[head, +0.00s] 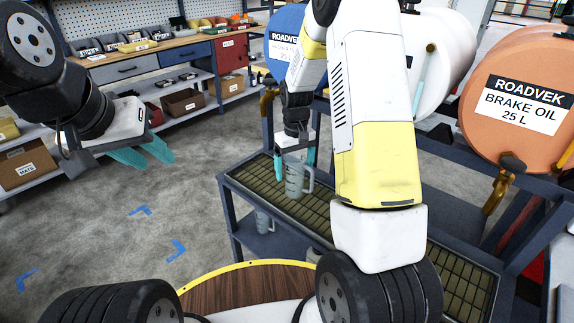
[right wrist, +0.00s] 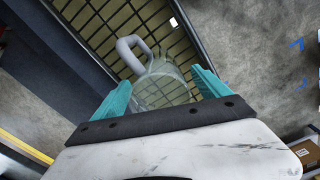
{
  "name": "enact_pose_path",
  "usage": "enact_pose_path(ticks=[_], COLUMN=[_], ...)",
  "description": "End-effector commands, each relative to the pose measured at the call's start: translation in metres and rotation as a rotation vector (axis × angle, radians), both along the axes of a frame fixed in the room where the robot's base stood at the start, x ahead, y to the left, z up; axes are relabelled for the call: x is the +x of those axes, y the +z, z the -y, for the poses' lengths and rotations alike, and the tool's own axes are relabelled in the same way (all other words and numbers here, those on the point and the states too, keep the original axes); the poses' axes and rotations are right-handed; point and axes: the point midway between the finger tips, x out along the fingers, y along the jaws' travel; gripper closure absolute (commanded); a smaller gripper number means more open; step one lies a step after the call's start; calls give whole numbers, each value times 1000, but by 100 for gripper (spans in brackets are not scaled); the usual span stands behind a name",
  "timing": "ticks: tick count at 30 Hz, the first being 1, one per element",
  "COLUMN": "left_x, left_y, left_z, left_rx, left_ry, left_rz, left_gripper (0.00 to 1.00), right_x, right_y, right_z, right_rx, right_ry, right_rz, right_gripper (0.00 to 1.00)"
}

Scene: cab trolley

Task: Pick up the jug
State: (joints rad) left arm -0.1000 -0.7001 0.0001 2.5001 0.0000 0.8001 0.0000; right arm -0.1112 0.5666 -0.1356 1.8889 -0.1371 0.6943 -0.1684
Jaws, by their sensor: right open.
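A grey, see-through jug (head: 296,184) stands upright on the grated top of the trolley (head: 226,186). Its handle points right in the head view. My right gripper (head: 294,163) is above and around the jug's upper part, open, with a teal finger on either side. In the right wrist view the jug (right wrist: 163,88) lies between the open fingers (right wrist: 161,92), its handle (right wrist: 129,53) beyond them at the upper left. I cannot tell whether either finger touches it. My left gripper (head: 145,153) is open and empty over the floor, away from the trolley.
Orange (head: 520,108), white (head: 455,52) and blue (head: 284,38) drums with taps stand behind the trolley. Another grey vessel (head: 264,222) is on the lower shelf. A workbench (head: 150,48) with bins stands at the back left.

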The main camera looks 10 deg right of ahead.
Motion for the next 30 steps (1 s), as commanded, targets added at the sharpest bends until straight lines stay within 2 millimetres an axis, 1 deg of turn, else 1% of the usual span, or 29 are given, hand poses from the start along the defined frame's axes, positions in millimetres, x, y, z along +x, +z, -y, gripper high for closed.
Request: enact_pose_path(ticks=[1,3,6,9,14,17,18,20,21,25,30], left_x=[0,0,0,0,0,0,0,0,0,0,0], left_y=[0,0,0,0,0,0,0,0,0,0,0], left_z=[0,0,0,0,0,0,0,0,0,0,0], left_rx=[0,0,0,0,0,0,0,0,0,0,0], left_ry=[0,0,0,0,0,0,0,0,0,0,0], left_rz=[0,0,0,0,0,0,0,0,0,0,0], left_gripper=[64,64,64,64,64,64,64,64,64,64,64], right_x=[-2,-2,-2,-1,-1,-1,-1,-1,-1,-1,-1], right_y=[-10,-20,-29,-32,-32,-31,-31,-31,-31,-31,-31], right_z=[0,0,0,0,0,0,0,0,0,0,0], right_rx=[0,0,-1,0,0,0,0,0,0,0,0], right_ry=[0,0,-1,-1,-1,-1,-1,-1,-1,-1,-1], right_rz=[-4,-4,-2,0,0,0,0,0,0,0,1], right_gripper=[14,14,14,14,14,31,39,51,59,84,84])
